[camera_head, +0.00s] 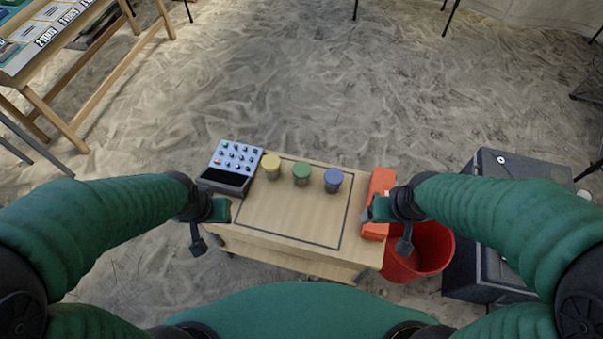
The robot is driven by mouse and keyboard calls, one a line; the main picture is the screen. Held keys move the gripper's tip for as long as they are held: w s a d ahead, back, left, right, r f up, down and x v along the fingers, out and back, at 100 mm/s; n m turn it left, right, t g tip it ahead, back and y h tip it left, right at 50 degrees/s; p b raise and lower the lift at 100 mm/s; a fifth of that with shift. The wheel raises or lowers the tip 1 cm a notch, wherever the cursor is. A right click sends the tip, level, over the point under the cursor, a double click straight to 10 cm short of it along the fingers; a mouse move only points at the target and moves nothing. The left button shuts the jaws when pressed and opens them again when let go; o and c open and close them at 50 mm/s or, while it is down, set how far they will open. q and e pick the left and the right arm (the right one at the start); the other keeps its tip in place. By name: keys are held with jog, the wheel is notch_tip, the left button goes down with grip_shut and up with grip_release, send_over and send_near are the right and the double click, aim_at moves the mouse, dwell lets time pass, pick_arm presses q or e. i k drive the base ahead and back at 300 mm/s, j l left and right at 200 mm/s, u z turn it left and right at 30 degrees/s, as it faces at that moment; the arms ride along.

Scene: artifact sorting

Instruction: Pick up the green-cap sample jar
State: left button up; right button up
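The green-cap sample jar (302,174) stands upright on the small wooden table (290,220), near its back edge. It is the middle of three jars, with the yellow-cap jar (271,166) to its left and the blue-cap jar (333,180) to its right. My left gripper (208,225) is at the table's left edge, left of and nearer than the green-cap jar. My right gripper (390,224) is at the table's right edge, beside the orange object. Both are apart from the jars. The fingers are too small and dark to tell their opening.
A grey case with rows of knobs (237,157) stands at the table's left back corner. An orange object (378,190) lies along the right edge. A red bucket (434,247) and a dark box (500,168) stand right of the table. The outlined table middle is clear.

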aim_at(300, 183)
jog(key=i+j+u, duration=0.15)
jog(key=j, duration=0.25)
jog(key=i+j+u, duration=0.15)
jog(key=j, duration=0.25)
jog(key=i+j+u, duration=0.15)
jog(key=j, duration=0.25)
